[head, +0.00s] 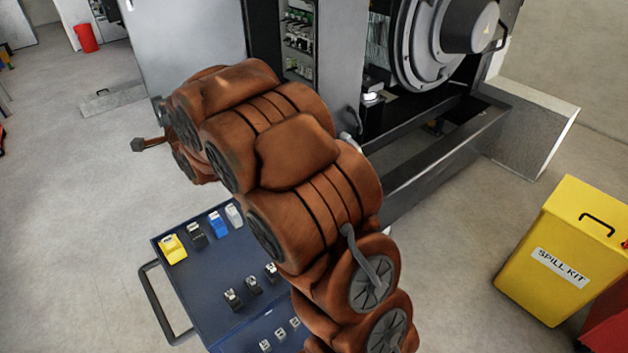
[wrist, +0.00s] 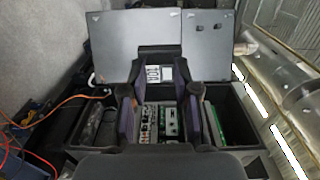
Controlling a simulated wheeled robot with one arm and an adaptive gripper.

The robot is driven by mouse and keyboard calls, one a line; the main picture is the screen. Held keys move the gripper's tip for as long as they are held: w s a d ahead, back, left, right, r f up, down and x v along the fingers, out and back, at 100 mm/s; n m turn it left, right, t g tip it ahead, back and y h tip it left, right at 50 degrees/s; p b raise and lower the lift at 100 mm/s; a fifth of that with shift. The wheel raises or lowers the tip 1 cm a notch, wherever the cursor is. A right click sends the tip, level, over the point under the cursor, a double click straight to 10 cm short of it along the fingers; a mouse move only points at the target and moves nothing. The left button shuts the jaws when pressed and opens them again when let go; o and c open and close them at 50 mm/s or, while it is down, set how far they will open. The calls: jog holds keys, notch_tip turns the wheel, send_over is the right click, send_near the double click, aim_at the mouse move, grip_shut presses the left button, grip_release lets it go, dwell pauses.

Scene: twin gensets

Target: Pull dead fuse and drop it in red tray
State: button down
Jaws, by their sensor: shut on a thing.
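In the wrist view my gripper (wrist: 160,85) has its dark, purple-sided fingers on either side of a small dark block with a pale label reading 10A, which I take for a fuse (wrist: 154,73). The gripper is shut on it. Behind and below the fuse is an open panel box (wrist: 163,122) with rows of terminals and a green board. Whether the fuse is still seated or free cannot be told. In the head view my orange-brown arm hides the gripper and the fuse. No red tray can be made out for sure.
A blue-topped cart (head: 190,283) with several small parts stands at lower left. An open grey cabinet (head: 300,45) and the genset (head: 440,40) are at the back. A yellow spill kit bin (head: 550,235) stands at right. The floor at left is mostly clear.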

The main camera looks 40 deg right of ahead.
jog(key=s+d+f+m+g+h+b, duration=0.1)
jog(key=s+d+f+g, duration=0.25)
jog(key=d, duration=0.25)
jog(key=s+d+f+m+g+h+b, duration=0.1)
jog(key=s+d+f+m+g, duration=0.15)
jog(key=d+f, duration=0.3)
jog(key=s+d+f+m+g+b, duration=0.1)
jog(key=s+d+f+g+b, duration=0.1)
jog(key=d+f+g, duration=0.3)
jog(key=s+d+f+m+g+y+b, duration=0.1)
jog(key=s+d+m+g, duration=0.1)
jog(key=s+d, duration=0.45)
jog(key=s+d+f+m+g+b, duration=0.1)
jog(key=s+d+g, duration=0.15)
jog(key=s, duration=0.65)
jog(key=s+d+f+m+g+y+b, duration=0.1)
jog(key=s+d+m+g, duration=0.1)
jog(key=s+d, duration=0.5)
notch_tip(320, 180, down, 10)
jog(key=s+a+p, duration=0.1)
jog(key=p, duration=0.1)
jog(key=shift+s+r, duration=0.2)
jog(key=shift+s, duration=0.05)
jog(key=shift+a+n, duration=0.1)
jog(key=shift+n, duration=0.15)
